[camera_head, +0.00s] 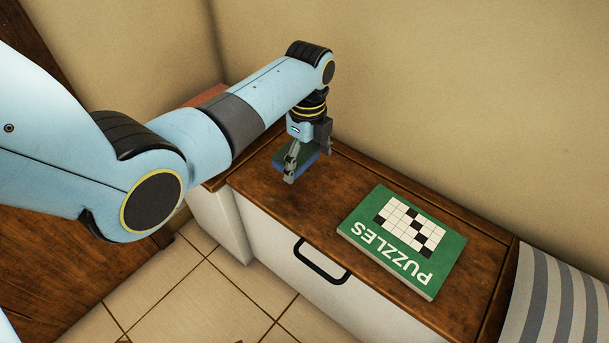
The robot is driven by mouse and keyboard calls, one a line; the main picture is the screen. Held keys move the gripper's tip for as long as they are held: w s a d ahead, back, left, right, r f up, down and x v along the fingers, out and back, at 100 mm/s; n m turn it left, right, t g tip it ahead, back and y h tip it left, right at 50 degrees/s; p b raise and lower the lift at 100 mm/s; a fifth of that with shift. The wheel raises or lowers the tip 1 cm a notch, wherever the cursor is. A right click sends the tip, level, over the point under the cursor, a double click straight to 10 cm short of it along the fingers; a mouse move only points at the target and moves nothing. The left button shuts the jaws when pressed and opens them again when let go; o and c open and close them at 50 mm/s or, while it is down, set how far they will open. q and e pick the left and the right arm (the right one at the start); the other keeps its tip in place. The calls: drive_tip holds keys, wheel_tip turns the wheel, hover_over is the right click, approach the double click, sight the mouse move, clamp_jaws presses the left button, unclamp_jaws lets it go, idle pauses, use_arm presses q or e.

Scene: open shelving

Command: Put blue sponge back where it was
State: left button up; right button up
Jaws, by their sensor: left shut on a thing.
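The blue sponge (280,167) has a dark green top and a blue side, and shows at the far left part of the wooden cabinet top. My left gripper (300,163) points down from above and is shut on the sponge, with its fingers at the sponge's sides. The sponge is at or just above the wooden surface; I cannot tell if it touches. The gripper hides part of it. My right gripper is not in view.
A green puzzles book (403,240) lies flat on the wooden cabinet top (330,197), right of the sponge. The cabinet's white front has a black handle (322,262). A striped grey-and-white cloth (555,300) is at the right. Walls stand behind and at left.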

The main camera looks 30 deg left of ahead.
sight(305, 178)
use_arm(q)
drive_tip(key=shift+a+f, duration=0.25)
wheel_tip(305, 178, down, 4)
drive_tip(key=shift+f+b, duration=0.1)
drive_tip(key=shift+b, duration=1.1)
drive_tip(key=shift+r, duration=0.25)
drive_tip(key=o, duration=0.5)
drive_tip(key=shift+f, duration=0.1)
drive_tip(key=shift+o, duration=0.2)
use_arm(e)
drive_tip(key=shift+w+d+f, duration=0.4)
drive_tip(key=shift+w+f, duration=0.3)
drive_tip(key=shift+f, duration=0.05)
use_arm(q)
drive_tip(key=shift+r, duration=0.3)
wheel_tip(305, 178, up, 12)
drive_tip(key=p, duration=0.6)
drive_tip(key=shift+w+f, duration=0.15)
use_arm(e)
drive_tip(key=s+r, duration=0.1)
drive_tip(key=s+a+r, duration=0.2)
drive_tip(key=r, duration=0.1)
